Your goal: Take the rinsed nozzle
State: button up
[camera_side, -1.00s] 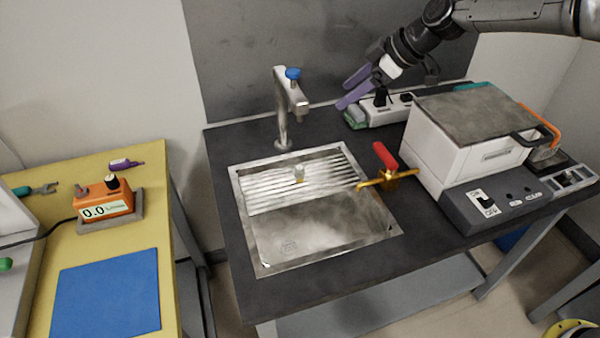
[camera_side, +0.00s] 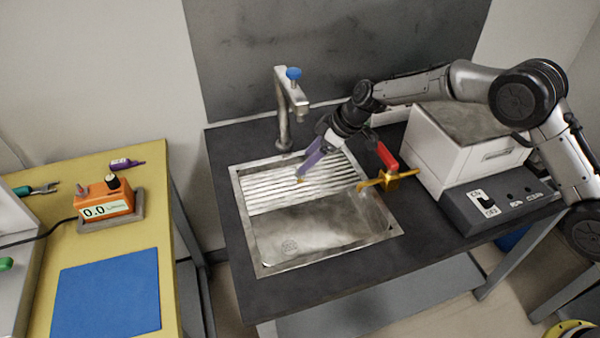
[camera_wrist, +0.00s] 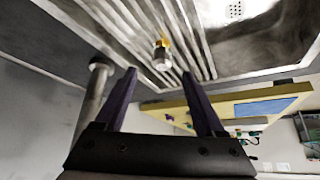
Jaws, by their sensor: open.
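The nozzle (camera_wrist: 162,53), with a brass end and a pale, glassy end, sits on the ribbed drainboard of the sink (camera_side: 247,225). Only its brass part (camera_side: 300,180) shows clearly in the side view; my gripper hides the rest. My gripper (camera_side: 306,168) reaches down over the ribs with its purple fingers at the nozzle. In the wrist view my gripper (camera_wrist: 160,75) is open, and the nozzle shows just beyond and between the two fingertips. I cannot tell whether the fingers touch it.
The faucet (camera_side: 283,115) with a blue knob stands close behind my gripper. A brass valve with a red handle (camera_side: 386,156) is at the sink's right edge, beside a white box machine (camera_side: 460,155). The yellow table (camera_side: 155,220) is at left. The basin is empty.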

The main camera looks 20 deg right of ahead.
jog(key=x, duration=0.4)
jog(key=shift+s+f, duration=0.2)
jog(key=shift+s, duration=0.05)
jog(key=shift+w+a+f, duration=0.2)
jog(key=shift+f, duration=0.2)
jog(key=shift+c, duration=0.3)
grip_shut()
